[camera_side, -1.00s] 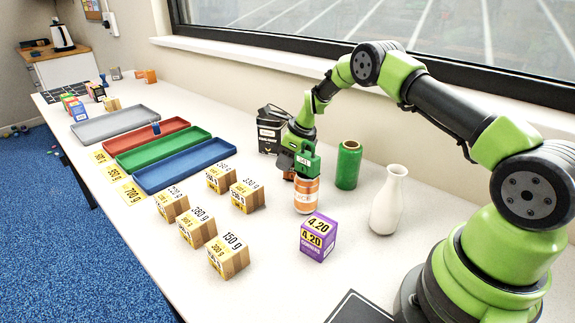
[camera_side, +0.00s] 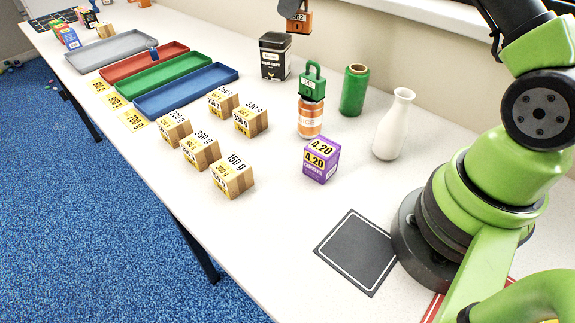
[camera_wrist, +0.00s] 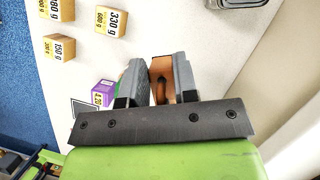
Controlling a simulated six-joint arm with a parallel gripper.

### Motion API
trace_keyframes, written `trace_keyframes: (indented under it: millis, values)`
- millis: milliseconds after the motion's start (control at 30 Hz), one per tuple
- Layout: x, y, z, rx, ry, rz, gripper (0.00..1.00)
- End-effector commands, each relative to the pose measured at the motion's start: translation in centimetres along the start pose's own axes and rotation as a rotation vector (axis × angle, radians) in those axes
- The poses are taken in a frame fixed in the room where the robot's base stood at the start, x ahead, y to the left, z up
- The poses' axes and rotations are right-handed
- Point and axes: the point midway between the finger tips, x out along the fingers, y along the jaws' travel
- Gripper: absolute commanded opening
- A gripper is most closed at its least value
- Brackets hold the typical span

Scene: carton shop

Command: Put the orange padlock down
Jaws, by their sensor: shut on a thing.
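The orange padlock (camera_side: 299,24) hangs in the air at the top of the side view, above the bench and clear of the things on it. My gripper (camera_side: 293,6) is shut on it; only the gripper's lower end shows there. In the wrist view the orange padlock (camera_wrist: 164,72) sits between the two grey fingers of my gripper (camera_wrist: 158,66). A green padlock (camera_side: 312,82) stands upright on the lid of an orange-labelled jar (camera_side: 310,120).
A black tin (camera_side: 274,58), green spool (camera_side: 353,90), white vase (camera_side: 393,125) and purple box (camera_side: 321,160) stand near the jar. Several weight-marked cartons (camera_side: 233,176) and blue (camera_side: 187,90), green and red trays lie left. A dark square mat (camera_side: 357,251) is bare.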

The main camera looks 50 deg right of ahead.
Motion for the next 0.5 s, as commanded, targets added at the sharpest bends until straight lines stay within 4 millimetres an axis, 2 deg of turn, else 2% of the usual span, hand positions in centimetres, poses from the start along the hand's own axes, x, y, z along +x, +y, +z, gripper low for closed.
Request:
trace_keyframes:
  millis: [167,500]
  values:
    - [-2.6,-0.1,1.1,-0.001,-0.004,-0.004,0.0]
    - [-1.9,6.1,1.9,-0.385,0.001,0.162,0.0]
